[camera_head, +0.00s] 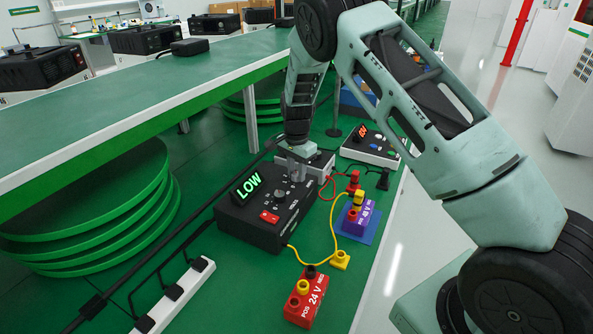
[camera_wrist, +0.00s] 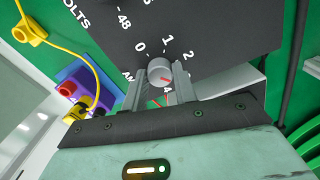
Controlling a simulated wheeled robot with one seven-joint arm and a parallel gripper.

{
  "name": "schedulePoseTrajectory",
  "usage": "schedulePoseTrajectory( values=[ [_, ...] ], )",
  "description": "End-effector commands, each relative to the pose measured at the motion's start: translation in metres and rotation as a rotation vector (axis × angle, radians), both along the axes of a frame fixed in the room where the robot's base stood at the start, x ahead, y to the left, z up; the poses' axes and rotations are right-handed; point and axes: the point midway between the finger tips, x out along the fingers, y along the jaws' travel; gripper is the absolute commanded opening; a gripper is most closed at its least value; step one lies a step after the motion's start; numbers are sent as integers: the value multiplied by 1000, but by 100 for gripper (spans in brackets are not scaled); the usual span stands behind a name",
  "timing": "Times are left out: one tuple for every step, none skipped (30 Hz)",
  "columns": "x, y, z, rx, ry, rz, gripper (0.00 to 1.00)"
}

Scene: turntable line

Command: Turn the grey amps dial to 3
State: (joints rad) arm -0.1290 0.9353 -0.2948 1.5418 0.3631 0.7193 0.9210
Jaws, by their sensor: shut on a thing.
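The grey amps dial (camera_wrist: 158,68) sits on the black power supply (camera_head: 252,228). In the wrist view the fingers of my gripper (camera_wrist: 160,76) are shut on it, one finger on each side. A red mark on the dial points to the lower right in that view. The figures 0, 1 and 2 show around it, with a 4 below; the figure 3 is hidden, apparently behind a finger. In the head view my gripper (camera_head: 296,172) is down at the power supply and covers the dial. The green display (camera_head: 248,187) reads LOW.
A red switch (camera_head: 269,216) and a second grey knob (camera_head: 280,195) are on the same panel. A red 24 V block (camera_head: 306,300) and a purple 48 V block (camera_head: 356,220) stand to the right, with yellow leads. Another device with a red display (camera_head: 372,146) is behind.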

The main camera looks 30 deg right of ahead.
Motion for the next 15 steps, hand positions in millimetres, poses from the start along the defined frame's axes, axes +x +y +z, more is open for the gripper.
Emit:
schedulePoseTrajectory(
  values=[
    [1, 0, 1, -1, -4, 0, 5],
    [1, 0, 1, -1, -4, 0, 5],
    [1, 0, 1, -1, -4, 1, 5],
    [1, 0, 1, -1, -4, 1, 31],
    [1, 0, 1, -1, -4, 1, 39],
    [1, 0, 1, -1, -4, 1, 50],
    [1, 0, 1, -1, -3, 1, 50],
    [1, 0, 1, -1, -3, 1, 50],
    [1, 0, 1, -1, -3, 1, 50],
    [1, 0, 1, 0, -2, 1, 50],
    [1, 0, 1, 0, -2, 1, 50],
    [1, 0, 1, 0, -2, 1, 50],
    [1, 0, 1, 0, -2, 1, 50],
    [1, 0, 1, -1, -1, 1, 50],
    [1, 0, 1, 0, -2, 1, 50]
  ],
)
